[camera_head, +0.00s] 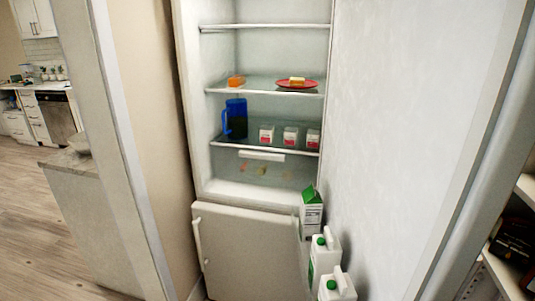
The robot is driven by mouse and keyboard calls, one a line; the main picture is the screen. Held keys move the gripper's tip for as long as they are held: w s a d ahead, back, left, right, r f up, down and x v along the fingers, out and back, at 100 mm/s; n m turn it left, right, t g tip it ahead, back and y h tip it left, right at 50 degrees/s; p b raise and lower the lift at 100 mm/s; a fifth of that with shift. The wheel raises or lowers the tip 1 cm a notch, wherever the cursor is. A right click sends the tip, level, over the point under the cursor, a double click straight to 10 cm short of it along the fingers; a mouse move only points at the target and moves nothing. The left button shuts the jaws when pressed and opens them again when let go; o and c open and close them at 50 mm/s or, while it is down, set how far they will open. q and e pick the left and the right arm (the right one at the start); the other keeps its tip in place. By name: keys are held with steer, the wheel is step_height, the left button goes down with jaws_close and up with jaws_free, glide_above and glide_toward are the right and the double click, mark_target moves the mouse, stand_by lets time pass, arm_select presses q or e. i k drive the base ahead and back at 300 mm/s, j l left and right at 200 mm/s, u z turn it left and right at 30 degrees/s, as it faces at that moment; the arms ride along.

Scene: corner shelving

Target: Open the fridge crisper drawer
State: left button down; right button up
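The fridge (250,195) stands open in front of me. Its crisper drawer (262,181) is in the bottom of the upper compartment, under the lowest glass shelf. The drawer has a clear front and a pale horizontal handle (262,155) near its top edge. Small blurred items show through the front. The drawer looks pushed in. Neither of my grippers is in view.
The fridge door (400,110) is swung open to the right, with a milk carton (311,215) and white jugs (324,253) along it. A blue pitcher (236,118) and small cartons (290,137) stand on the lowest shelf. A red plate (297,85) sits above. The lower door (245,250) is shut.

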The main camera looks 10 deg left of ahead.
mark_target(243, 154)
steer(key=i+j+z, duration=0.1)
steer(key=j, duration=0.25)
steer(key=i+j+z, duration=0.1)
steer(key=j, duration=0.25)
steer(key=i+j+z, duration=0.15)
steer(key=i+j, duration=0.2)
steer(key=i+j+z, duration=0.15)
steer(key=i+j, duration=0.2)
steer(key=j, duration=0.15)
steer(key=i+j+z, duration=0.1)
steer(key=i+j, duration=0.1)
steer(key=i, duration=0.05)
